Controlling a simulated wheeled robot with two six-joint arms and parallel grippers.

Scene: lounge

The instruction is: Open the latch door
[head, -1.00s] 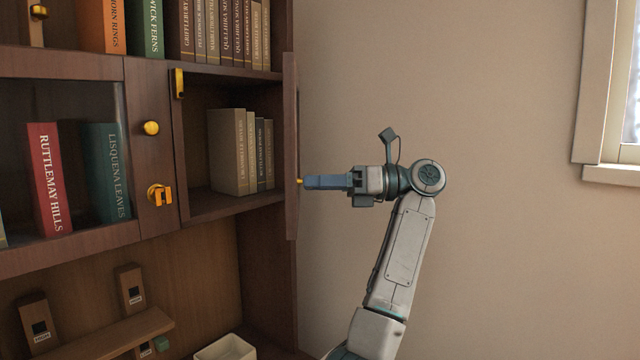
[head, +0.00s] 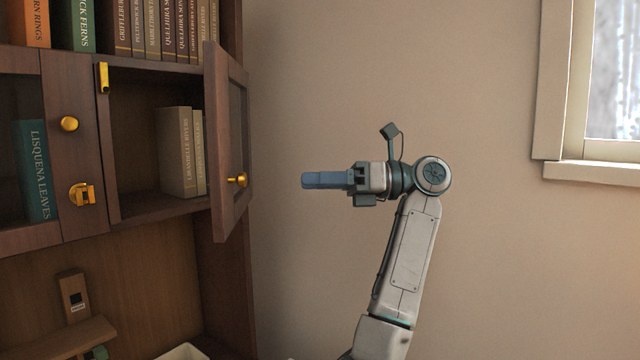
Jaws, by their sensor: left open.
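The small brown cabinet door (head: 220,190) stands open, swung outward at the right of its compartment. A gold knob (head: 237,180) is on the door's outer face. The gold latch (head: 82,195) is on the frame post left of the opening. My left gripper (head: 305,180) is open and empty, level with the knob and to its right, with a clear gap between them. The gap between its fingers is hard to see from this side. My right gripper is out of view.
Books (head: 180,150) stand in the open compartment, partly hidden by the door. Another gold knob (head: 69,123) is on the post above the latch. The wall (head: 330,90) right of the cabinet is bare up to the window (head: 612,70).

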